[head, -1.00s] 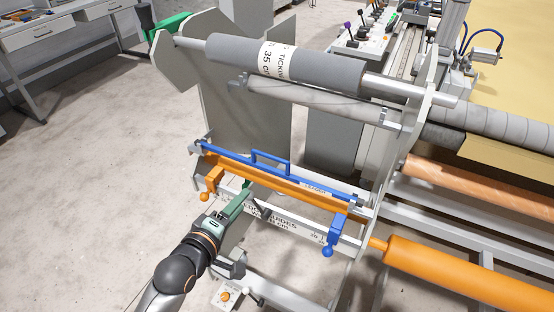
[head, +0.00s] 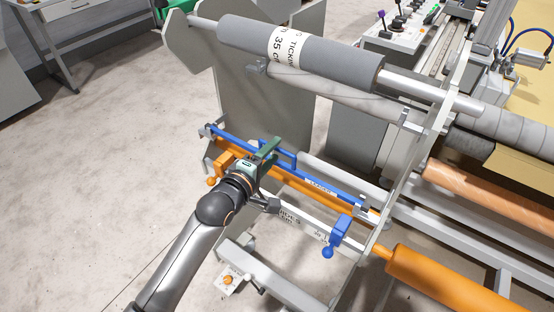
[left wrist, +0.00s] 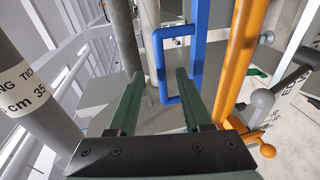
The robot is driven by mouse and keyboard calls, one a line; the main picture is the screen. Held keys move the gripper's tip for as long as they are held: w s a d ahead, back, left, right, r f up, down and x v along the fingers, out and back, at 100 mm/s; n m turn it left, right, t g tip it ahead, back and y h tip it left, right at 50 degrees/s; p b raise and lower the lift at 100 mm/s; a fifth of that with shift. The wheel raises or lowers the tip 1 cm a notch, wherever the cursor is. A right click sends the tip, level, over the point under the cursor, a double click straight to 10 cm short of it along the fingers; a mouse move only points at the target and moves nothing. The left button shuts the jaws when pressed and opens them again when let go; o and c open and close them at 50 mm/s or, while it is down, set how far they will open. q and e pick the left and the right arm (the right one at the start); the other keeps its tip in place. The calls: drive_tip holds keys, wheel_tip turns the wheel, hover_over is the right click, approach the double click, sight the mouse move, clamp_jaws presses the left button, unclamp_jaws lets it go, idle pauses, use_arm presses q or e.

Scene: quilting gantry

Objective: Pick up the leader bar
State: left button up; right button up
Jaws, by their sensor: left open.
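The leader bar (head: 345,195) is a long blue bar with a white label and a raised loop handle. It rests in the frame along the upper side of an orange bar (head: 300,188). My left gripper (head: 270,148), with green fingers, is at the handle and hides part of it in the head view. In the left wrist view the fingers (left wrist: 157,75) are open and apart. The long side of the blue handle (left wrist: 160,65) shows between them in the picture, and the leader bar (left wrist: 200,40) runs just to the right. Contact cannot be told.
A grey ticking roll (head: 345,62) lies above and behind the bar. A blue clamp with a ball knob (head: 341,232) and an orange one (head: 222,165) sit near the bar's ends. An orange roller (head: 450,280) is at lower right. The floor at left is clear.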

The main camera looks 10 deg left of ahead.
use_arm(q)
drive_tip(key=x, duration=0.6)
drive_tip(key=shift+a+f, duration=0.1)
drive_tip(key=shift+f, duration=0.05)
drive_tip(key=shift+s, duration=0.1)
drive_tip(key=shift+c, duration=0.2)
clamp_jaws()
idle(1.0)
